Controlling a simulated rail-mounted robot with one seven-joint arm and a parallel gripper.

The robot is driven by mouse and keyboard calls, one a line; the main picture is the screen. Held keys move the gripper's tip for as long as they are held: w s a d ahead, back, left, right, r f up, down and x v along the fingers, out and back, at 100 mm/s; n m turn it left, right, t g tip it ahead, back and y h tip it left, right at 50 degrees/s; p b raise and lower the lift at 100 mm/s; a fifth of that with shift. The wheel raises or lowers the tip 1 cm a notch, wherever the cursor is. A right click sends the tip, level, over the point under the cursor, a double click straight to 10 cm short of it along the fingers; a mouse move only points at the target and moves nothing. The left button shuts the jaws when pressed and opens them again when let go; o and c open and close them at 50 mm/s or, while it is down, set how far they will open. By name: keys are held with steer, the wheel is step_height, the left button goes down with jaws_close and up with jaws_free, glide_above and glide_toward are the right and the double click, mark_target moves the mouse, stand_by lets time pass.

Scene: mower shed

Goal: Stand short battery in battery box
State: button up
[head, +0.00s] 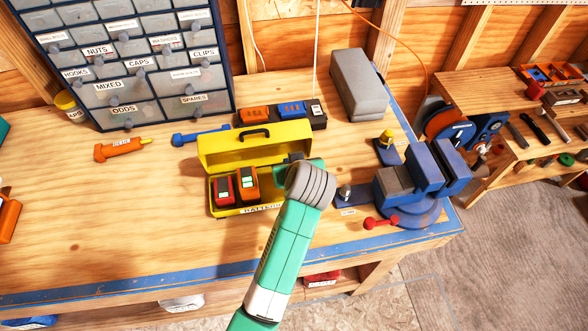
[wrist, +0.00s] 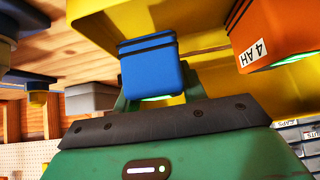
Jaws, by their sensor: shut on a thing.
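The yellow battery box (head: 232,211) stands open on the bench, its lid (head: 225,152) raised at the back. A red and dark battery (head: 222,189) and an orange battery (head: 247,184) stand in its left part. The orange battery (wrist: 268,40), labelled 4 AH, also shows in the wrist view. My gripper (wrist: 155,97) is shut on a blue battery (wrist: 148,68), with yellow box walls close around it. In the head view my wrist covers the right part of the box and hides the blue battery. I cannot tell whether it touches the box floor.
A dark tray (head: 318,113) with orange and blue packs sits behind the box. A grey block (head: 358,84) stands at the back.

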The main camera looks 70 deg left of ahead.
steer(key=shift+w+a, duration=0.4)
steer(key=shift+f, duration=1.8)
steer(key=shift+f, duration=0.1)
steer(key=o, duration=0.9)
steer(key=v, duration=1.2)
